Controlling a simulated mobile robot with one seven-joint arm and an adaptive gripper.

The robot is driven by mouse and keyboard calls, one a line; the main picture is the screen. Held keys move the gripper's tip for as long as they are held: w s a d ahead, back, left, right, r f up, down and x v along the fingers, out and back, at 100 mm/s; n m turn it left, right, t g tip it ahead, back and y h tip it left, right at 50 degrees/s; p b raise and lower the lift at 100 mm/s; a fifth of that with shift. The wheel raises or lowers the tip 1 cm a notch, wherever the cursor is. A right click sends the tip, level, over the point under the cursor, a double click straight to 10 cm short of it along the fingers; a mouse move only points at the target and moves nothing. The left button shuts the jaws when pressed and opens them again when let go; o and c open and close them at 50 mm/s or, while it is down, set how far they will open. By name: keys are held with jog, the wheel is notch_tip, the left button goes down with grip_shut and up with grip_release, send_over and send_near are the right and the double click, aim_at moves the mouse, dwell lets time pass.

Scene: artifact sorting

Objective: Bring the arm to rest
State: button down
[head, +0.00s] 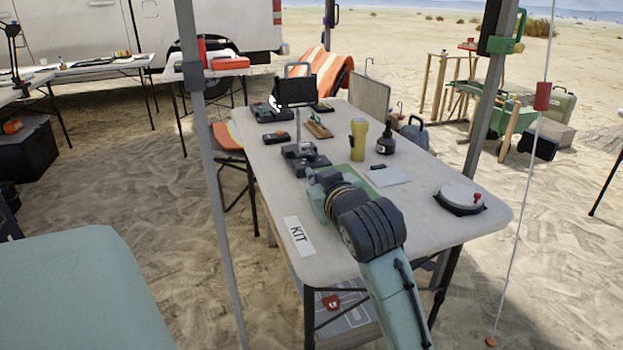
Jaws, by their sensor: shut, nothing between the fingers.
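My arm reaches in from the lower right and extends over the near part of the camp table (270,180). The dark end of the arm, with my gripper (345,197), is low over the table. It is seen from behind, so its fingertips are hidden. My gripper is shut, and no held object shows. A green item (318,188) lies just beyond and left of the arm's end, partly covered by it. A white KIT label (298,236) lies on the table to the left of the arm.
A dark device (304,158) lies beyond. Canopy poles (203,150) (487,100) flank the table.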

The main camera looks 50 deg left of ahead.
jog(key=v, duration=0.6)
jog(key=shift+d, duration=0.25)
jog(key=shift+w+f, duration=0.1)
